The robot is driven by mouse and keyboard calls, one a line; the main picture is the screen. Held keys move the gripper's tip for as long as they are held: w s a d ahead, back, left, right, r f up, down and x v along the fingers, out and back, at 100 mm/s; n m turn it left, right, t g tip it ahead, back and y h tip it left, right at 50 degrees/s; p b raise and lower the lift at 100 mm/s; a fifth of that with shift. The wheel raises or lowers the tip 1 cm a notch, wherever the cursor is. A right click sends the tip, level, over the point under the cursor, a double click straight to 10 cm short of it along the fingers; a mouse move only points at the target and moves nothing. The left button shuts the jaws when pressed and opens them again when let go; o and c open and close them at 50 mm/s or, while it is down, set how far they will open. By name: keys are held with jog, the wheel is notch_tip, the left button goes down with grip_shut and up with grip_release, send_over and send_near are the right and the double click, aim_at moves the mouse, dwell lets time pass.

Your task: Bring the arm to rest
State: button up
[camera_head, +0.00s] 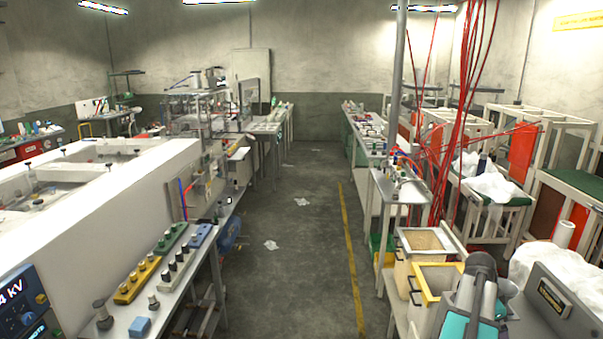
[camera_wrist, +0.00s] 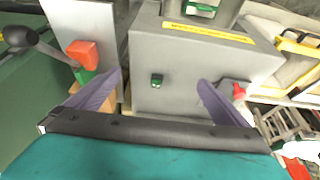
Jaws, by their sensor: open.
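My gripper (camera_wrist: 158,95) is open in the wrist view, with its two purple fingers spread apart. Nothing is between the fingertips. Behind them is a grey box-shaped machine (camera_wrist: 195,60) with a yellow strip on top and a small dark button with green on its front. I cannot tell whether the fingers touch it. In the head view my arm (camera_head: 470,300) shows at the lower right as grey and teal links; the gripper is not clearly visible there.
In the head view, wooden bins (camera_head: 425,240) and a dark grey panel (camera_head: 550,305) are close to my arm. Red cables (camera_head: 460,110) hang above. The aisle floor (camera_head: 290,270) is mostly clear.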

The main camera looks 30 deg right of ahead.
jog(key=w+a+f+n+y+b, duration=0.1)
jog(key=w+a+f+n+b, duration=0.45)
jog(key=w+a+f, duration=1.1)
jog(key=w+a+f+n+y+b, duration=0.1)
jog(key=a+f+b, duration=0.3)
jog(key=a+f, duration=0.55)
jog(key=w+a+f+n+b, duration=0.2)
jog(key=a+f+b, duration=0.1)
jog(key=a+f, duration=0.6)
jog(key=s+a+f+n+g+b, duration=0.1)
jog(key=s+a+f+n+b, duration=0.2)
jog(key=a+f, duration=0.55)
jog(key=s+a+f+n+g+b, duration=0.1)
jog(key=s+a+f+n+b, duration=0.2)
jog(key=a+f, duration=0.55)
jog(key=s+a+f+n+y+b, duration=0.1)
jog(key=s+a+f+n, duration=0.3)
jog(key=s+a+n, duration=0.1)
jog(key=s+a+f+n+g+y+b, duration=0.1)
jog(key=s+a+f+n+b, duration=0.1)
jog(key=s+a+f+n, duration=0.2)
jog(key=shift+s+a+f+n, duration=0.15)
jog(key=shift+s+a+n, duration=0.4)
jog(key=shift+s+a, duration=1.3)
